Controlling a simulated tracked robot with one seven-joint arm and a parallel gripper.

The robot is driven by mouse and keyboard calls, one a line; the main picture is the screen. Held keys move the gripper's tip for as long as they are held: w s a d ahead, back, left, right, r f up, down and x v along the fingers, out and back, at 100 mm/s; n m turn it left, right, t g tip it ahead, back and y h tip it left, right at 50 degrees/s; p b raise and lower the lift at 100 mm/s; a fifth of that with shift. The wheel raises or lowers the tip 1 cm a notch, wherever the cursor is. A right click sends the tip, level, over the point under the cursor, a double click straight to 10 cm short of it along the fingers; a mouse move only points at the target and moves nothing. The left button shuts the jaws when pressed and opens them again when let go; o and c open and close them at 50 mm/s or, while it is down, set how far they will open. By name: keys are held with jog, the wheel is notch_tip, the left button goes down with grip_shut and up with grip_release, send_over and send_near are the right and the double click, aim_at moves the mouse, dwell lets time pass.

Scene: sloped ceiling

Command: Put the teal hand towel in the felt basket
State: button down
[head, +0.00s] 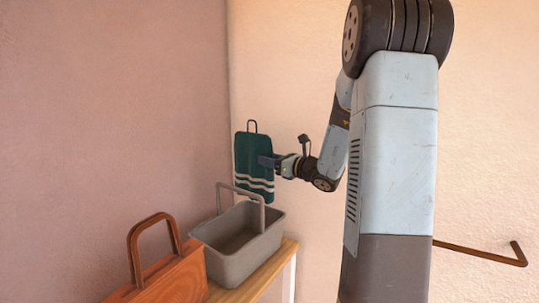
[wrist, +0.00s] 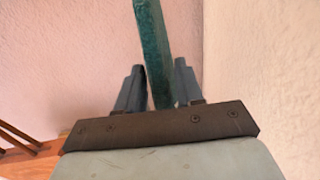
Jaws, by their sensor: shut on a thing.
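The teal hand towel (head: 253,165), with pale stripes near its lower edge and a dark loop on top, hangs upright near the wall corner. My gripper (head: 268,162) is shut on its right side. In the wrist view the towel (wrist: 153,40) shows edge-on between the two fingers of my gripper (wrist: 158,68). A grey basket with a raised handle (head: 238,245), which looks like the felt basket, stands below the towel. Its visible inside looks empty. I cannot tell whether the towel's loop is on a hook.
An orange-brown bag or basket with an arched handle (head: 165,280) stands left of the grey basket. Both are on a narrow wooden shelf or table (head: 262,277). A bent brown rod (head: 485,253) sticks out at the right. Walls stand close on the left and behind.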

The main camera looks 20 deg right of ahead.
aim_at(274, 191)
jog(key=shift+f, duration=5.3)
jog(key=c, duration=0.6)
grip_release()
jog(key=shift+c, duration=0.2)
jog(key=v, duration=1.3)
jog(key=shift+s+d, duration=0.25)
jog(key=shift+s, duration=0.1)
jog(key=shift+f, duration=0.1)
